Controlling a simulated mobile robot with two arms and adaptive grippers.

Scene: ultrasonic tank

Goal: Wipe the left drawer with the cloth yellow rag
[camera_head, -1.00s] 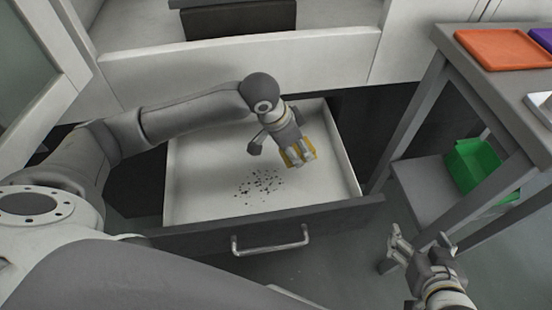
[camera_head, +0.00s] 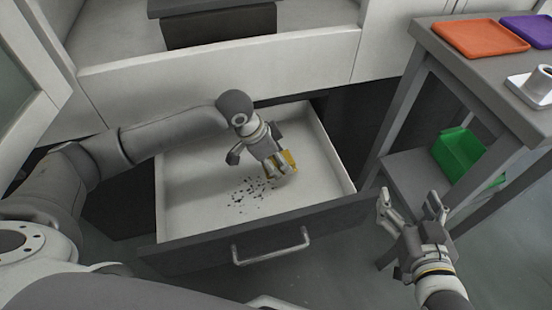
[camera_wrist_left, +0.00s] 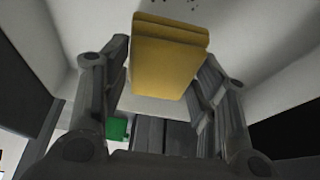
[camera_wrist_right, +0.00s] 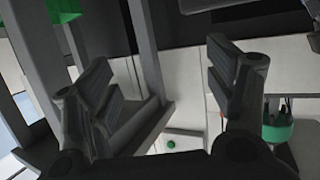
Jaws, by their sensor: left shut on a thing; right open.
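The left drawer (camera_head: 205,195) is pulled open, with a white inside and a dark front with a metal handle (camera_head: 272,247). Dark specks (camera_head: 250,193) lie scattered on its floor. My left gripper (camera_head: 280,165) is inside the drawer, shut on the folded yellow rag (camera_head: 291,161), to the upper right of the specks. In the left wrist view the rag (camera_wrist_left: 170,62) sits between the fingers, with a few specks beyond it. Whether the rag touches the drawer floor is hard to tell. My right gripper (camera_head: 412,200) is open and empty, to the right of the drawer.
A grey table (camera_head: 470,75) at the right carries an orange tray (camera_head: 480,38), a purple tray (camera_head: 530,30) and a white dish with a cup (camera_head: 540,82). A green bin (camera_head: 460,155) sits on its lower shelf. White cabinets stand behind the drawer.

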